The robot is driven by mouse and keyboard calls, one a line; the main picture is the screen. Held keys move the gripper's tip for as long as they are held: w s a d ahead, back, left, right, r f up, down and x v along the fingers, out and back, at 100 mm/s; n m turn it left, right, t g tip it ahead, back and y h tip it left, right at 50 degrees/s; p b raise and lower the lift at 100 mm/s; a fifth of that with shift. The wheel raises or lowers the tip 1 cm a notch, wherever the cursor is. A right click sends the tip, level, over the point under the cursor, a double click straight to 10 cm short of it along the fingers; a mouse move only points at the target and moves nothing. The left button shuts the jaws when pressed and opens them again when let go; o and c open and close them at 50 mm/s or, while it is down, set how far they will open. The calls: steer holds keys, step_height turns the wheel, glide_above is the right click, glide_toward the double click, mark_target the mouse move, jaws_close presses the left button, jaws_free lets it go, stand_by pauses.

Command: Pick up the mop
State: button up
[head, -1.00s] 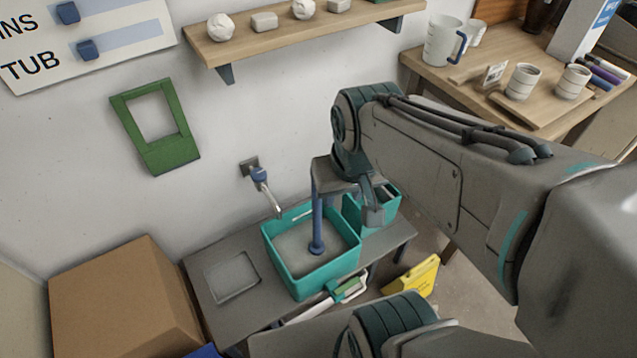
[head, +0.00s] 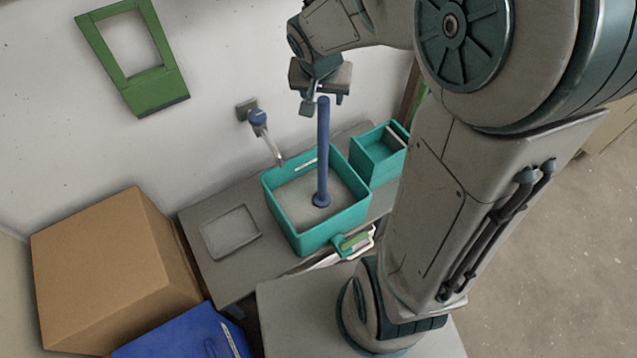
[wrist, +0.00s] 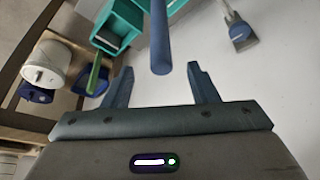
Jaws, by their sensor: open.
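No object is plainly recognisable as a mop. A blue upright pole (head: 323,150) with a round foot stands in the teal tub (head: 313,243). My gripper (head: 325,102) is open and empty by the top of this pole. In the wrist view the pole (wrist: 160,40) appears between and beyond the open fingers (wrist: 160,68), with no contact that I can make out. A green handle (wrist: 94,74) beside a blue piece (wrist: 90,84) shows left of the fingers in the wrist view; I cannot tell what it belongs to.
A smaller teal bin (head: 378,152) stands right of the tub on the grey bench (head: 222,275). A tap (head: 262,130) projects from the wall. A cardboard box (head: 115,270) and blue container (head: 185,338) stand left. A white bucket (wrist: 48,62) shows in the wrist view.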

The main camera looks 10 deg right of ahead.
mark_target(324, 113)
steer(key=b+x, duration=0.1)
steer(key=x, duration=0.9)
steer(key=shift+w+f, duration=0.1)
steer(key=shift+w, duration=0.05)
jaws_close()
